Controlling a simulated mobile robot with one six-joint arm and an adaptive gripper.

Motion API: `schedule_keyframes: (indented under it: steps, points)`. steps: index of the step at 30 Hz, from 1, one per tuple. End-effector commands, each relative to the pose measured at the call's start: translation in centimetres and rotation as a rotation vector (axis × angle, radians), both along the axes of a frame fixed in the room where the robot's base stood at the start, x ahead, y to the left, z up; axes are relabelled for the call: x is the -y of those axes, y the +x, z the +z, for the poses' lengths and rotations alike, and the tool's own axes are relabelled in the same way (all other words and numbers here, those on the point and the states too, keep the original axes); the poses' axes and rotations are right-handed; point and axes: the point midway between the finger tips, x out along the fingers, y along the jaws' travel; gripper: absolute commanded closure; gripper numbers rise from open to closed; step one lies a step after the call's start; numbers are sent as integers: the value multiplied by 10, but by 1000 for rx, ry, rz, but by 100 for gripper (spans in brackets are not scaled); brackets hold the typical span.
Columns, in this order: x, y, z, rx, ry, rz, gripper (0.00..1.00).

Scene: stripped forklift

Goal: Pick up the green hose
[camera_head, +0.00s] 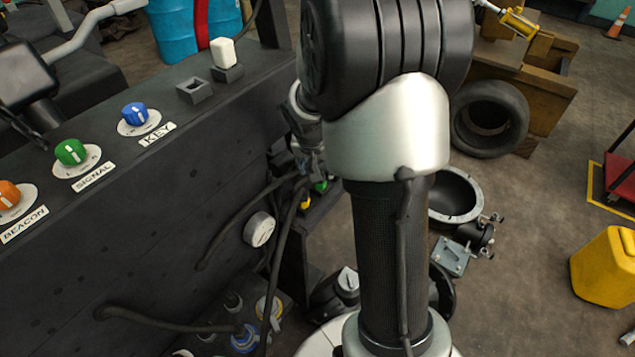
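I cannot make out a whole green hose in this view. A small green piece (320,186) shows low behind the panel's right end, beside a small yellow piece. I cannot tell whether it is part of the hose. My arm fills the middle of the picture and hides much of what lies behind it. The end of my arm with my gripper (308,165) shows only in part, left of the big arm link and close above the green piece. Its fingers are too small and covered to tell whether they are open or shut.
A dark panel (150,230) with orange, green and blue knobs fills the left. A gauge (259,229), dark hoses and connectors (244,338) are on its side. A blue drum (185,30), a tyre (489,118) and a yellow canister (606,268) stand around. Floor at right is partly clear.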

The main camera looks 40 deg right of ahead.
Motion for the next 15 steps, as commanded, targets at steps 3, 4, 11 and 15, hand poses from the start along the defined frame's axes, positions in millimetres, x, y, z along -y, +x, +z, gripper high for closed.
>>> schedule_keyframes:
  steps: [3,4,11,15]
  points:
    - [6,6,-22,-1,0,-1,50]
    - [7,7,-26,-1,0,-1,50]
    - [12,11,-38,1,-1,0,50]
    - [19,17,-57,-1,0,0,50]
